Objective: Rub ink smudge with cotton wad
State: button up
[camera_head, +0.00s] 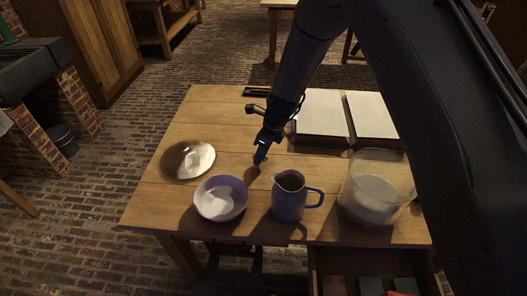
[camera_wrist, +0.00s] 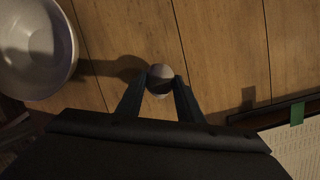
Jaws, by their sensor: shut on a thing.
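My gripper (camera_head: 260,158) points down over the middle of the table, between the purple-blue jug and the open book. In the wrist view, its two fingers (camera_wrist: 160,88) are shut on a small round greyish wad (camera_wrist: 160,74), with a paler part showing beneath it. The wad's shadow falls on the wood to its left, and it appears held above the tabletop; the exact gap cannot be told. The open book (camera_head: 322,112) lies at the back right with pale pages; its edge and a green tab (camera_wrist: 297,113) show in the wrist view. I cannot make out an ink smudge.
On the wooden table (camera_head: 205,120) stand a shiny plate (camera_head: 187,160), a purple bowl (camera_head: 221,199), the jug (camera_head: 289,198) and a large glass jar (camera_head: 377,187) with pale contents. A drawer (camera_head: 335,284) is open at the front right. Bare wood surrounds my gripper.

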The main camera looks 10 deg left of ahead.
notch_tip(320, 180, down, 2)
jog(key=shift+f+b, duration=0.1)
jog(key=shift+b, duration=0.5)
jog(key=shift+s+a, duration=0.15)
jog(key=shift+a, duration=0.8)
jog(key=shift+s+a, duration=0.15)
jog(key=shift+a, duration=0.8)
jog(key=shift+s+a+b, duration=0.1)
jog(key=shift+a+b, duration=0.15)
jog(key=shift+b, duration=0.2)
jog(key=d, duration=0.4)
jog(key=shift+w+d+p, duration=0.1)
jog(key=shift+w+p, duration=0.25)
jog(key=shift+w, duration=0.05)
jog(key=shift+w+d+r+p, duration=0.1)
jog(key=shift+d+r+p, duration=0.1)
jog(key=shift+r+p, duration=0.5)
jog(key=shift+r, duration=0.45)
jog(key=shift+r+p, duration=0.3)
jog(key=shift+p, duration=0.05)
jog(key=shift+a+r+p, duration=0.1)
jog(key=shift+r+p, duration=2)
jog(key=shift+r, duration=0.45)
